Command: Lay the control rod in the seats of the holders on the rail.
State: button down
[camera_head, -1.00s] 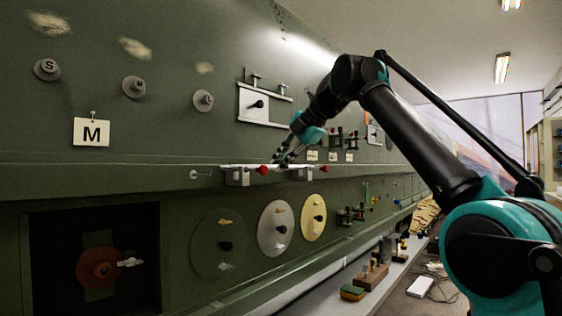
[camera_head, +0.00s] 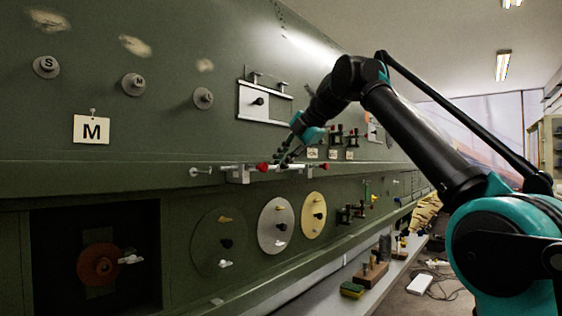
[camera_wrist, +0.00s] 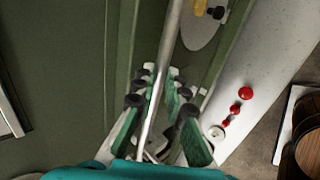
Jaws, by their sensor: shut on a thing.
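The control rod (camera_wrist: 172,40) is a long silver bar. It runs up the wrist view between the fingers of my gripper (camera_wrist: 155,100), which are shut on it. In the head view my gripper (camera_head: 287,160) is at the rail, and the pale rod is hard to separate from the rail fittings. A grey holder (camera_head: 237,174) with a red knob (camera_head: 262,167) stands left of my gripper. Another red knob (camera_head: 322,167) shows to its right, where the second holder is mostly hidden. I cannot tell whether the rod touches the seats.
Round discs (camera_head: 276,225) sit on the lower panel under the rail. A bracket (camera_head: 262,102) with clamps is on the wall above. A bench (camera_head: 335,283) with blocks runs along below. In the wrist view several red knobs (camera_wrist: 246,93) lie on a pale surface.

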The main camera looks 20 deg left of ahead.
jog(key=shift+f, duration=0.7)
jog(key=c, duration=1.5)
grip_release()
jog(key=v, duration=1.2)
